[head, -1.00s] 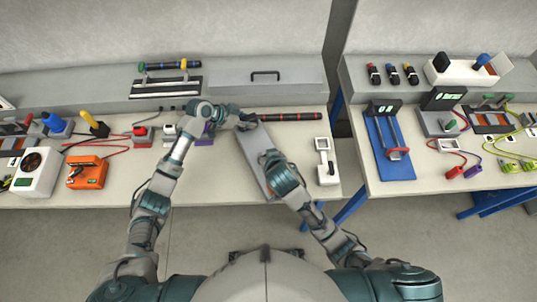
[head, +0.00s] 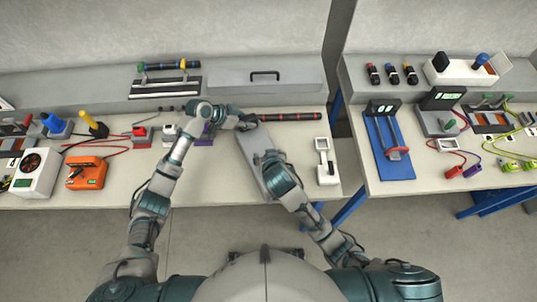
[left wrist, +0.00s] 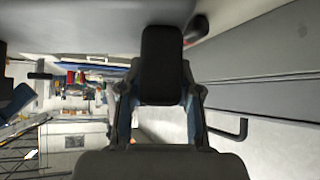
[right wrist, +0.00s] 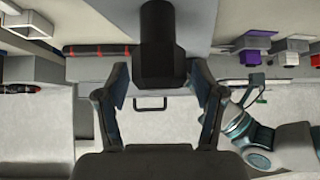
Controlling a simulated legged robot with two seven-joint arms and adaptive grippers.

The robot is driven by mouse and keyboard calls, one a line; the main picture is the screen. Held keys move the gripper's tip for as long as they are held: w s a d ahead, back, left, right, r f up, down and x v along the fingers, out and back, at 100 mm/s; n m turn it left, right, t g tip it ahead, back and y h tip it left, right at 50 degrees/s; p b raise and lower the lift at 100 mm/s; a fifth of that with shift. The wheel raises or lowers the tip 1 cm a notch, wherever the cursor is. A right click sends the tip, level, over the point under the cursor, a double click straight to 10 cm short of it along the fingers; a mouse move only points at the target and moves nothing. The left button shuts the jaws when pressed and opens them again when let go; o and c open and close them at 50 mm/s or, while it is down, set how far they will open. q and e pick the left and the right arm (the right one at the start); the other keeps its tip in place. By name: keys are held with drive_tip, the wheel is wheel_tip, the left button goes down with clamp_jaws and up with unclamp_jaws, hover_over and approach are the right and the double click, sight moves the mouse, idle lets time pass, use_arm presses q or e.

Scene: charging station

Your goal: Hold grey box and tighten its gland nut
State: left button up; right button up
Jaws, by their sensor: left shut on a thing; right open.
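The long grey box (head: 257,150) is held tilted above the near part of the left bench. My left gripper (head: 238,120) is at its far end, shut on the box there. In the left wrist view a black block (left wrist: 162,65) shows between its fingers, against a grey surface. My right gripper (head: 274,163) is over the near part of the box and hides it. In the right wrist view its fingers (right wrist: 160,85) are spread, with a black cylindrical part (right wrist: 157,45) between them. I cannot tell clearly whether that part is the gland nut, nor whether the fingers touch it.
A red-and-black rod (head: 290,116) lies just behind the box. A white device (head: 325,162) stands to its right. A purple part (head: 205,135) is by my left gripper, and an orange device (head: 87,172) is farther left. A gap separates the two benches.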

drive_tip(key=shift+r, duration=0.1)
drive_tip(key=a+v, duration=0.1)
drive_tip(key=v, duration=1)
drive_tip(key=shift+s+d+r, duration=0.25)
drive_tip(key=shift+d, duration=0.2)
drive_tip(key=w+a+n+g+y, duration=0.2)
drive_tip(key=w+a+n+g, duration=0.1)
drive_tip(key=a+n, duration=0.7)
drive_tip(key=w+d+r+n+g+h, duration=0.25)
drive_tip(key=w+d+g, duration=0.3)
drive_tip(key=d, duration=0.35)
drive_tip(key=shift+g+h, duration=0.25)
drive_tip(key=shift+h, duration=0.1)
drive_tip(key=f, duration=0.7)
drive_tip(key=s+f, duration=0.1)
drive_tip(key=f, duration=0.2)
drive_tip(key=shift+f, duration=0.4)
